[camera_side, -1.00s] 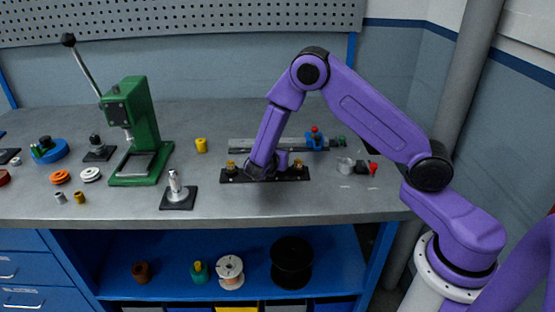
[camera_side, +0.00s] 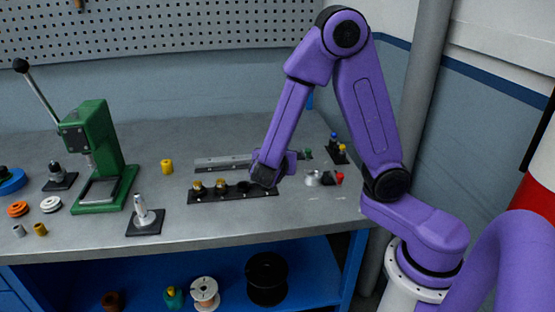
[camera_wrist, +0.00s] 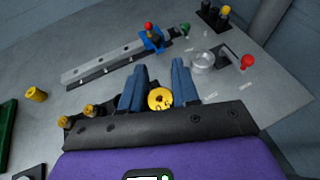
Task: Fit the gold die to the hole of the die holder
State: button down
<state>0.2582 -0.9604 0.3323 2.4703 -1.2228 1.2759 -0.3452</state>
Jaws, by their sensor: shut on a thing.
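My gripper (camera_side: 262,182) is at the right end of a black rack (camera_side: 232,195) in the side view. In the wrist view my gripper's two blue-grey fingers (camera_wrist: 159,88) are shut on a round gold die (camera_wrist: 159,99). Two other gold dies, the left (camera_side: 198,187) and the second (camera_side: 220,186), sit in the rack, with an empty dark hole (camera_side: 242,187) beside them. A blue block with a red knob (camera_wrist: 152,38) sits on a grey rail (camera_wrist: 112,63); it may be the die holder, but I cannot confirm its hole. My arm hides it in the side view.
A green press (camera_side: 98,165), a yellow cylinder (camera_side: 167,167) and a metal post on a black base (camera_side: 144,218) stand left of the rack. A clear ring (camera_wrist: 201,60) and a red-knobbed part (camera_wrist: 246,62) lie to the right. Open table lies in front of the rack.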

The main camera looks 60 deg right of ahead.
jog(key=shift+s+r, duration=0.1)
jog(key=shift+s, duration=0.05)
dwell(0.4)
jog(key=m+g+y, duration=0.2)
jog(key=m+g, duration=1.1)
jog(key=g, duration=0.2)
send_over(320, 172)
notch_tip(320, 172, down, 2)
jog(key=f, duration=0.1)
jog(key=shift+f, duration=3.25)
jog(key=shift+f, duration=0.35)
jog(key=shift+f, duration=0.9)
jog(key=shift+f+m, duration=0.1)
jog(key=shift+m, duration=0.2)
